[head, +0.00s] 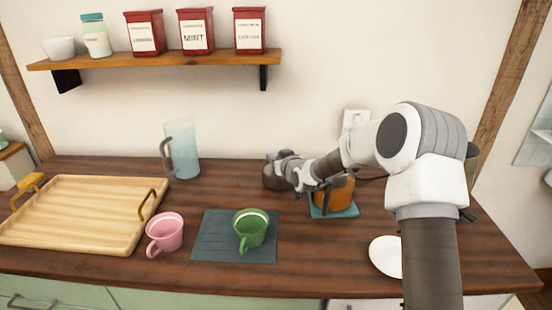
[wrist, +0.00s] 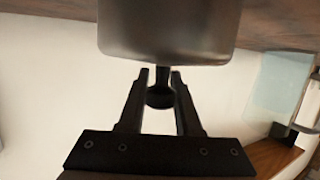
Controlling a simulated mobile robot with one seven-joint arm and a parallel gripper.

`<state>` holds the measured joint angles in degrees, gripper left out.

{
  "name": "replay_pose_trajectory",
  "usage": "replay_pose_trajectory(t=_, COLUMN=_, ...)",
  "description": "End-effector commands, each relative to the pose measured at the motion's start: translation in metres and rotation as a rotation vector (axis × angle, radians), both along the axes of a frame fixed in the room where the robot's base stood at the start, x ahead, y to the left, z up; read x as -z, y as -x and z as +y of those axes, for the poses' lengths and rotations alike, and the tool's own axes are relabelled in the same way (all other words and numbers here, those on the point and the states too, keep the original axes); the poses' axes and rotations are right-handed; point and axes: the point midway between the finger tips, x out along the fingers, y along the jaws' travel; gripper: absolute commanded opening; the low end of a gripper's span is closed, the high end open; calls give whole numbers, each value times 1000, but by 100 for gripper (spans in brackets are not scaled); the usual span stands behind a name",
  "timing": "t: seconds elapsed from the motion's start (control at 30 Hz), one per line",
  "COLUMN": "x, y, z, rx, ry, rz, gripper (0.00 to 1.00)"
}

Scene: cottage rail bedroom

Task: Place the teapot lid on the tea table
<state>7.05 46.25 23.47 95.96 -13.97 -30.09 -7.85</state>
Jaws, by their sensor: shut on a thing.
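My gripper (head: 284,163) is at the back of the dark wooden counter. In the wrist view its two fingers (wrist: 160,92) are shut on the black knob of a grey-brown metallic round thing (wrist: 168,35), which I take for the teapot lid. That thing (head: 274,180) also shows beside my gripper in the head view; I cannot tell whether it touches the counter. An amber pot (head: 340,193), likely the teapot, stands on a teal mat (head: 335,212); my arm hides its top. I cannot make out a separate tea table.
A wooden tray (head: 75,210), pink cup (head: 166,232), green cup (head: 250,228) on a dark mat (head: 215,238), and white plate (head: 385,256) occupy the front. A glass pitcher (head: 182,150) stands left of my gripper. A shelf (head: 160,59) with tins hangs above.

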Motion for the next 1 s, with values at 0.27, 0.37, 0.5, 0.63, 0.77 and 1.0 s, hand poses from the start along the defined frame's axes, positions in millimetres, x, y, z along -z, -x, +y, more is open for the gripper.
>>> replay_pose_trajectory(t=0.27, x=3, y=0, z=0, rx=0, ry=0, rz=-1, gripper=0)
replay_pose_trajectory(t=0.37, x=2, y=0, z=0, rx=0, ry=0, rz=-1, gripper=47)
replay_pose_trajectory(t=0.5, x=1, y=0, z=0, rx=0, ry=0, rz=-1, gripper=63)
replay_pose_trajectory(t=0.63, x=1, y=0, z=0, rx=0, ry=0, rz=-1, gripper=63)
replay_pose_trajectory(t=0.77, x=0, y=0, z=0, rx=0, ry=0, rz=-1, gripper=63)
replay_pose_trajectory(t=1.0, x=-8, y=15, z=-7, rx=1, ry=1, rz=-1, gripper=63)
